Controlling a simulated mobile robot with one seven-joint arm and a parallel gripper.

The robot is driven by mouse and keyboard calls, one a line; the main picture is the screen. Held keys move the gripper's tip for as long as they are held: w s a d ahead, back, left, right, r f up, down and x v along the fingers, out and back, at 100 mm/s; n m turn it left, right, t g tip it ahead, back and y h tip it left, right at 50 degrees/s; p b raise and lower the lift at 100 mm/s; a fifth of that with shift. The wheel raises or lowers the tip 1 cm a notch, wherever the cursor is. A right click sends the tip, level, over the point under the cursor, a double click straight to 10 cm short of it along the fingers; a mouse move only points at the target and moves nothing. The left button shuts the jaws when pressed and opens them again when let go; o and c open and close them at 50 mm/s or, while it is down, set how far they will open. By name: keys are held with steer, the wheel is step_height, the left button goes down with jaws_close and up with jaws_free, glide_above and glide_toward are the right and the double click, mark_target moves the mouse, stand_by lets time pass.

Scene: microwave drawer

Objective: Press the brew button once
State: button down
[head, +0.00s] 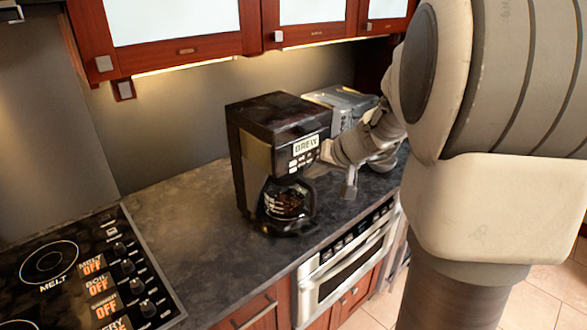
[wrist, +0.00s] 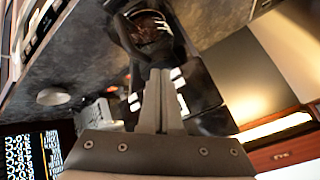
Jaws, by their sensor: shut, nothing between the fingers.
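The black coffee maker (head: 262,140) stands upright on the dark counter. Its front has a white BREW label (head: 306,144) with small pale buttons (head: 302,161) below it, and a glass carafe (head: 287,203) sits underneath. My gripper (head: 314,169) is shut and empty, with its tips close to the front panel at the buttons' right side. In the wrist view the closed fingers (wrist: 160,73) point at the coffee maker front (wrist: 195,85), between white markings on either side. I cannot tell whether they touch a button. The carafe shows beyond them (wrist: 148,27).
A grey toaster-like appliance (head: 342,103) stands behind the coffee maker, near my arm. A cooktop (head: 75,265) lies at the left. Wall cabinets (head: 180,52) hang above. Bare counter (head: 190,203) lies left of the coffee maker, and a built-in appliance (head: 345,262) sits below the counter.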

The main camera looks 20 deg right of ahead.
steer(key=shift+s+d+b, duration=0.2)
steer(key=shift+s, duration=0.35)
steer(key=shift+s+d+b, duration=0.2)
steer(key=shift+s, duration=0.3)
